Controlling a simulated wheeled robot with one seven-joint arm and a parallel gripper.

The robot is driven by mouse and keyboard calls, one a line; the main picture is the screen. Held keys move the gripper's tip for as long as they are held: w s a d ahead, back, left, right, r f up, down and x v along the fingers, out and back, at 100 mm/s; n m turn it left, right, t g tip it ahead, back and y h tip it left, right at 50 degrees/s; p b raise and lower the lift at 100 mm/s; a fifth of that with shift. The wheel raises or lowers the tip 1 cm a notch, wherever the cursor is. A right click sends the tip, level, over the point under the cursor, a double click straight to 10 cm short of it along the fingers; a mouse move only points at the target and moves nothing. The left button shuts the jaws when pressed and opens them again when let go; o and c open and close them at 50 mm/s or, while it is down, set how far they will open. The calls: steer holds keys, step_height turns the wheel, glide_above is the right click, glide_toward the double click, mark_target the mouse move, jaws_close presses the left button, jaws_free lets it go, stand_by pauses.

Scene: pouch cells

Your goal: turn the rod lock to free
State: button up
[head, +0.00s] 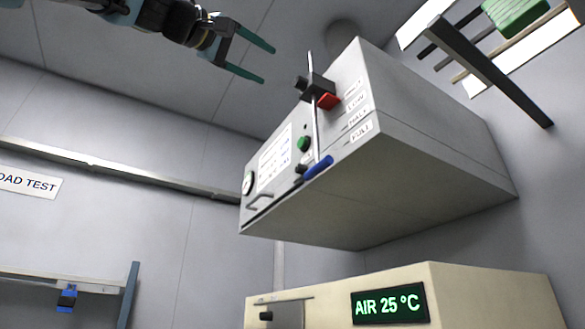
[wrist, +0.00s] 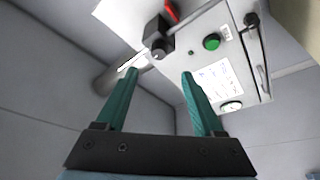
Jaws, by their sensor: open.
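The rod lock is a black block (head: 316,86) with a short red lever (head: 327,101), set on a thin metal rod (head: 313,130) on the front of a grey box. The red lever sticks out from the block towards the row of labels. In the wrist view the black block (wrist: 158,46) is just beyond the fingertips, and the red lever (wrist: 172,12) is cut by the top edge. My gripper (head: 268,66) is open and empty, left of and slightly above the lock in the head view. Its green fingers also show in the wrist view (wrist: 159,74), apart from the block.
The grey box (head: 400,175) carries a green button (head: 304,144), a blue handle (head: 319,167), a gauge (head: 247,183) and a label row (head: 360,115). A cream unit (head: 450,285) with an "AIR 25 °C" display is below. A dark bar (head: 488,70) hangs at upper right. Space between gripper and box looks clear.

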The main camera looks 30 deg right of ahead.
mark_target(296, 81)
steer(key=p+x, duration=0.4)
steer(key=x, duration=0.1)
steer(key=p+x, duration=0.2)
steer(key=p, duration=0.1)
steer(key=shift+r, duration=0.4)
steer(key=shift+f+p+x, duration=0.15)
steer(key=shift+p+x, duration=0.35)
steer(key=shift+x, duration=0.35)
steer(key=shift+f+p+x, duration=0.15)
steer(key=shift+p+x, duration=0.3)
steer(key=shift+x, duration=0.45)
steer(key=shift+c, duration=0.2)
steer(key=shift+d, duration=0.1)
jaws_close()
